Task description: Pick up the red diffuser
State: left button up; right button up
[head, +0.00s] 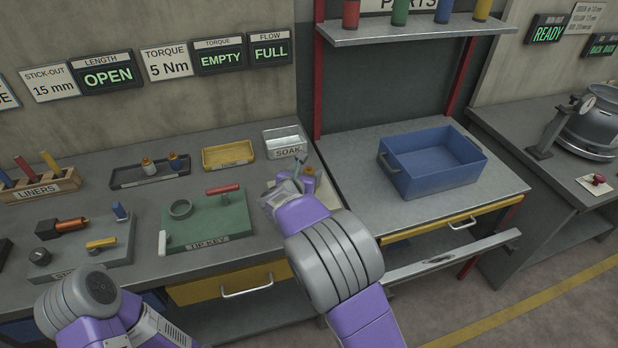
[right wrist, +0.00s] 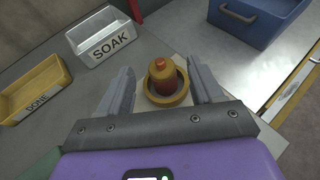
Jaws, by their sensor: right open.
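A small orange-red piece with a rounded top (right wrist: 162,78), which looks like the red diffuser, stands upright in a yellow-brown ring-shaped holder (right wrist: 181,98) on a pale mat. My right gripper (right wrist: 160,68) is open, with one finger on each side of the piece and gaps visible between. In the head view my right gripper (head: 296,178) is over the bench's right end, partly hiding the piece (head: 308,171). Whether the fingers are level with it is hard to tell. My left arm shows at the lower left, but its gripper is not visible.
A green TIP KEY board (head: 209,220) with a red handle is to the left. A blue bin (head: 432,160) stands on the right table.

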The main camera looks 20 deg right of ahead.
aim_at(310, 169)
jog(key=shift+x, duration=1.9)
